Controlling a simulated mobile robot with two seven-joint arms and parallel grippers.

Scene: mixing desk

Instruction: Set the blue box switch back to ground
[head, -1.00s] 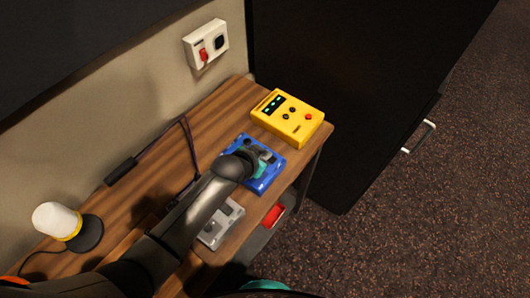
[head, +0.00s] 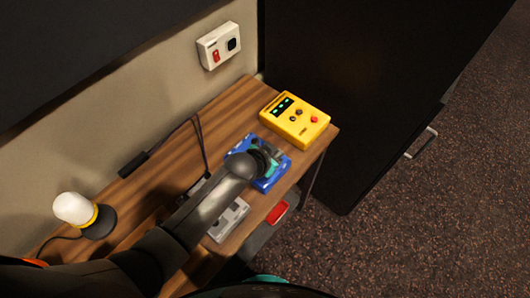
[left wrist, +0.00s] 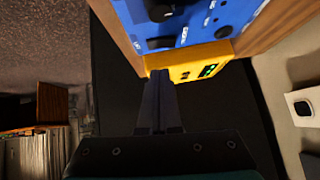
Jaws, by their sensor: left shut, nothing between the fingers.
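The blue box (head: 268,184) lies on the wooden desk, partly covered by my left arm and gripper in the head view. My left gripper (head: 270,158) is over it, its fingers mostly hidden behind the wrist. In the left wrist view the blue box (left wrist: 212,18) fills the top, with dark controls and white markings on its face; I cannot tell which control is the ground switch or how it is set. There my left gripper (left wrist: 160,74) is shut and empty, its fingertips below the box in the picture. Contact cannot be told. My right gripper is not in view.
A yellow box (head: 295,120) with knobs stands beyond the blue box, and a grey box (head: 229,219) lies nearer, partly under my arm. A white lamp (head: 75,209) stands at the left. A wall box (head: 219,46) with a red switch is above the desk.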

